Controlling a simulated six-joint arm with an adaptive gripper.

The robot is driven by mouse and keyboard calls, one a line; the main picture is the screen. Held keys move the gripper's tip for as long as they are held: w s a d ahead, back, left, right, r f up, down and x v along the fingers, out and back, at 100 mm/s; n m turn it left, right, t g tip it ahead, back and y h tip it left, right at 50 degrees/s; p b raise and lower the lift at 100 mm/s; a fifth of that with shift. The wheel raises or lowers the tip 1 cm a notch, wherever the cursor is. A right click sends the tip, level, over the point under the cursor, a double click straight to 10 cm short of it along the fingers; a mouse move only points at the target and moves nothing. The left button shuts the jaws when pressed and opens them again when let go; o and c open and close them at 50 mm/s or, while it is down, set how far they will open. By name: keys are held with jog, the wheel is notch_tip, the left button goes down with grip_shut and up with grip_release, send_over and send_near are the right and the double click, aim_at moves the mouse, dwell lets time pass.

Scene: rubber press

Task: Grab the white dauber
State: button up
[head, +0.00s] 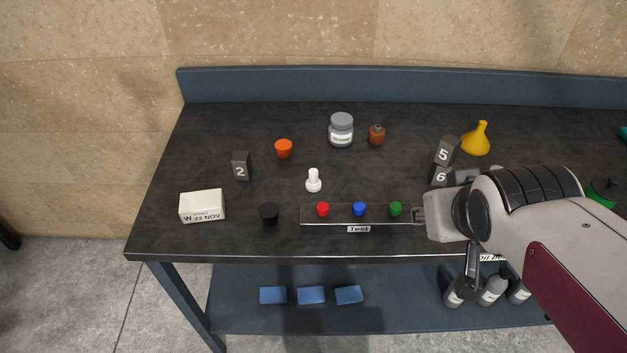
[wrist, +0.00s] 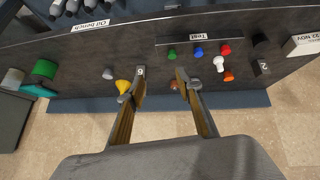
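The white dauber (head: 313,181) stands upright on the dark bench top (head: 170,222), behind the tray marked "Test" (head: 320,228). It also shows in the wrist view (wrist: 219,64), to the right of my gripper's fingers. My gripper (wrist: 160,84) is open, with nothing between its two fingers. In the head view, my arm comes in from the right, over the right end of the tray, well to the right of the dauber. The fingertips are mostly hidden there.
Red (head: 323,209), blue (head: 359,209) and green (head: 395,208) knobs line the tray. A black cap (head: 269,213), an orange cup (head: 284,148), a grey-lidded jar (head: 341,130) and a brown bottle (head: 377,134) surround the dauber.

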jog(key=w+f+n+t, duration=0.1)
jog(key=w+f+t, duration=0.1)
jog(key=w, duration=0.7)
jog(key=n+t+y, duration=0.1)
jog(key=n+y, duration=0.4)
jog(key=y, duration=0.4)
send_near(317, 176)
jog(key=shift+w+f, duration=0.45)
jog(key=shift+w, duration=0.2)
jog(key=shift+s+a+f, duration=0.1)
jog(key=shift+a+f, duration=0.05)
jog(key=shift+a, duration=0.3)
jog(key=shift+n, duration=0.3)
jog(key=shift+x, duration=1.3)
